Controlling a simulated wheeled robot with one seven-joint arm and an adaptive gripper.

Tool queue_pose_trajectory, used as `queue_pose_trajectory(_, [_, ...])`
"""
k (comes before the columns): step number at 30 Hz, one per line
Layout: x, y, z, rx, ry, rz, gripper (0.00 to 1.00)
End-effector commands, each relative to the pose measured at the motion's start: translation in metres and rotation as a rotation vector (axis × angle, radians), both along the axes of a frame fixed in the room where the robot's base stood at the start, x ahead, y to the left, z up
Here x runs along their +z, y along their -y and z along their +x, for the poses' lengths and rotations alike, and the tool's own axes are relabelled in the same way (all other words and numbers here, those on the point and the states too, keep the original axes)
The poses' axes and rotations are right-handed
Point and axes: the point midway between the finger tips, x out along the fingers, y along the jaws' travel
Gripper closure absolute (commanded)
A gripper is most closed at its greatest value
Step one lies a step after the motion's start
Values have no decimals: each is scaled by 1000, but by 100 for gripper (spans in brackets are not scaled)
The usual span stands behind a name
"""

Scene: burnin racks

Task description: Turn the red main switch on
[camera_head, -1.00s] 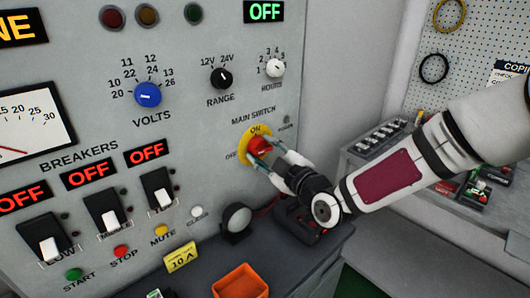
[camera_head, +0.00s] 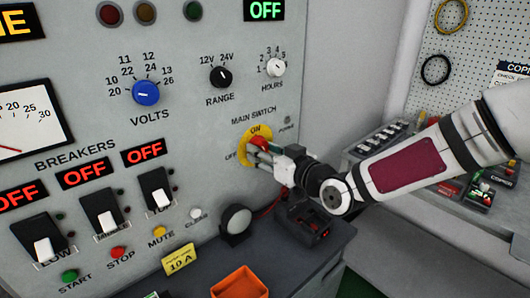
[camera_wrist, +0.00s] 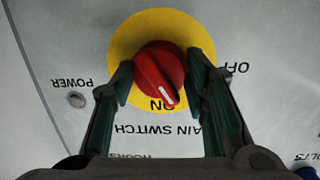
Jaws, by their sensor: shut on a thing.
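The red main switch knob (camera_head: 259,142) sits on a yellow round plate (camera_head: 243,158) on the grey panel. In the wrist view, which is upside down, the red knob (camera_wrist: 158,72) has its white mark at the ON label. OFF is to the right there. My gripper (camera_head: 262,152) reaches in from the right in the head view. Its two fingers lie on either side of the knob in the wrist view (camera_wrist: 165,82), shut on it. In the head view the fingers partly hide the knob.
The breaker levers (camera_head: 157,190) stand left of the switch. A round dark-rimmed part (camera_head: 236,219) and an orange tray (camera_head: 239,283) are below.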

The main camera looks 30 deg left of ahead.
Motion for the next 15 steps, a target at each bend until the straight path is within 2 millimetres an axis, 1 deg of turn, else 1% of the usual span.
queue_pose_trajectory(6, [0,1,1,-2,-188,76,87])
queue_pose_trajectory(15, [0,1,1,-1,-388,160,87])
